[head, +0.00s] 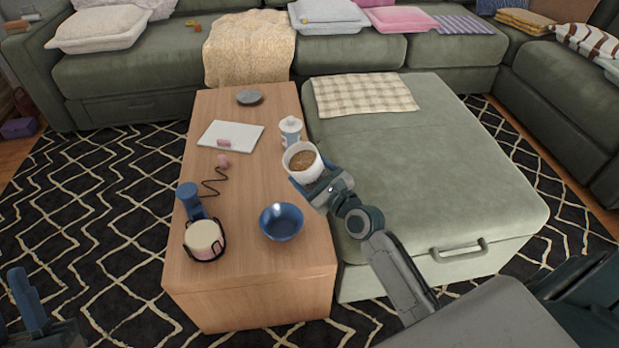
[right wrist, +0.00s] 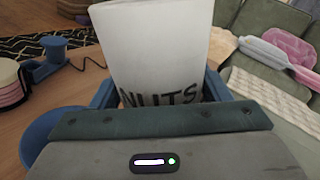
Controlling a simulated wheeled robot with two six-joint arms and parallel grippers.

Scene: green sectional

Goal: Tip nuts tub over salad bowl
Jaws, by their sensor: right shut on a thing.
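The nuts tub (head: 302,161) is a white cup with brown contents showing at its open top in the head view. My right gripper (head: 314,183) is shut on it and holds it over the right side of the wooden table. In the right wrist view the tub (right wrist: 155,45) fills the middle, with the letters "NUTS" on its side, between the blue fingers (right wrist: 160,90). The blue salad bowl (head: 281,222) sits on the table, nearer and slightly left of the tub. The bowl partly shows at lower left in the right wrist view (right wrist: 45,132). My left gripper (head: 28,305) is at the lower left edge, away from the table.
A white lidded container (head: 290,131) stands just behind the tub. A blue device with a cream and pink cylinder (head: 204,240) stands left of the bowl. A white tablet (head: 231,136) and a grey dish (head: 249,97) lie farther back. A green ottoman (head: 430,190) adjoins the table's right side.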

